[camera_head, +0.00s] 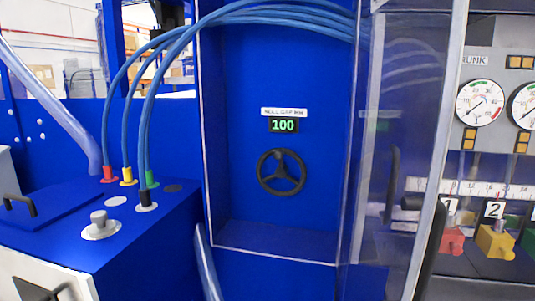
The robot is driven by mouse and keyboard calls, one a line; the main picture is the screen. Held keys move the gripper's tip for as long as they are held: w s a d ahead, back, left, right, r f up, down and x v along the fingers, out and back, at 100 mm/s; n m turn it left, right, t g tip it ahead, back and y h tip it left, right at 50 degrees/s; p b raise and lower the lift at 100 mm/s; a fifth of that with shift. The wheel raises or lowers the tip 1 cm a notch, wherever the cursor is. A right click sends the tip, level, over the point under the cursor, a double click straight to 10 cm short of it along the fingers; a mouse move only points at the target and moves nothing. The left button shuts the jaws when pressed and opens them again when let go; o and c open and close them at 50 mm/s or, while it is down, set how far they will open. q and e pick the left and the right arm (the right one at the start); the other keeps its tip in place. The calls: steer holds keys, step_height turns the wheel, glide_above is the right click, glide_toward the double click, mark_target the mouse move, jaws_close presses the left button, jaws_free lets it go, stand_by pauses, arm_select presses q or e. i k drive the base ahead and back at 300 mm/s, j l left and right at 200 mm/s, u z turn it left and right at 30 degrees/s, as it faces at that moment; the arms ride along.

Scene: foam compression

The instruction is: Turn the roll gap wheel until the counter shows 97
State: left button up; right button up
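The roll gap wheel (281,172) is a black three-spoke handwheel on the back wall of a blue recess, at the middle of the head view. Just above it, the counter (284,125) shows 100 in green digits on a dark display. A small white label (284,111) sits above the counter, its text hard to read. Neither of my grippers can be made out in this view, and nothing touches the wheel.
A clear door (385,130) in a grey frame (440,140) stands at the recess's right side. Blue hoses (145,110) arch over the left side to colored fittings on a blue cabinet (60,225). Gauges (480,103) and numbered blocks (495,243) are at right. The recess front looks clear.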

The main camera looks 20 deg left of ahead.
mark_target(282, 172)
steer(key=j, duration=0.75)
steer(key=k+j, duration=0.15)
steer(key=j, duration=0.55)
steer(key=j+z, duration=0.1)
steer(key=j, duration=0.65)
